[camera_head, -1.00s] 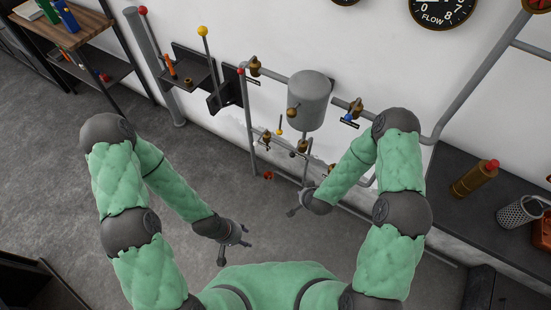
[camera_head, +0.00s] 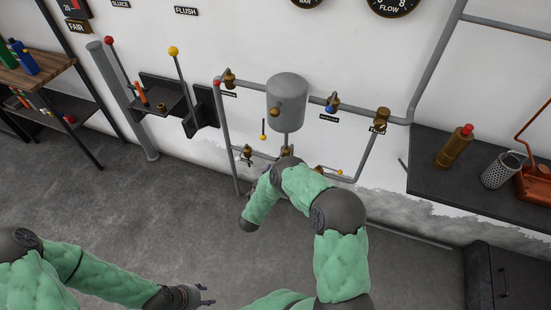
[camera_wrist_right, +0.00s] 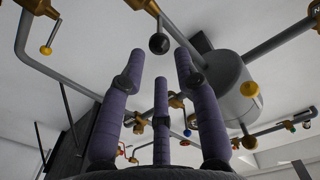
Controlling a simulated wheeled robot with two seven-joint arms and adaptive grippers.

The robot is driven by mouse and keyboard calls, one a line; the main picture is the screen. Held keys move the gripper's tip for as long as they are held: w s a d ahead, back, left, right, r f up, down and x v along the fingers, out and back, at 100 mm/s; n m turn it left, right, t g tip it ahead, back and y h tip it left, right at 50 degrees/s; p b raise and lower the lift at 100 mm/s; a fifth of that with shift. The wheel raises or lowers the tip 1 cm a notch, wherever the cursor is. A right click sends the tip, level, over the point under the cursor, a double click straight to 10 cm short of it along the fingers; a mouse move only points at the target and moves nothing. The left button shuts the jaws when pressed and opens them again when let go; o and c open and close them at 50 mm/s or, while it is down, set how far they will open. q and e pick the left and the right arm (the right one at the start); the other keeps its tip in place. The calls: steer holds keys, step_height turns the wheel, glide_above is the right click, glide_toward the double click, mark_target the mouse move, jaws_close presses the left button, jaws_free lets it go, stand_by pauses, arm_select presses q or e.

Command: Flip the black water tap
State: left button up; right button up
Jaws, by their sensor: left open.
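In the right wrist view a tap with a round black knob (camera_wrist_right: 159,43) hangs from a brass fitting on a pipe, just beyond the fingertips. My right gripper (camera_wrist_right: 160,65) has its three purple fingers spread apart and pointing towards the knob, with nothing between them. I see no contact. In the head view the right fingers are hidden behind my own right arm, and I cannot pick out the black knob there. My left gripper (camera_head: 205,295) is open and empty at the bottom of the head view, far from the pipes.
A grey tank (camera_head: 287,97) sits on the wall among pipes. Nearby are a blue-knobbed valve (camera_head: 331,105) and a yellow-knobbed tap (camera_head: 263,136). Tall levers with red (camera_head: 108,40) and yellow (camera_head: 173,51) knobs stand left. A dark counter (camera_head: 425,150) is on the right.

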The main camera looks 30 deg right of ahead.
mark_target(282, 152)
steer(key=b+x, duration=0.2)
steer(key=x, duration=0.7)
steer(key=shift+w+d, duration=0.1)
steer(key=shift+f, duration=0.1)
jaws_close()
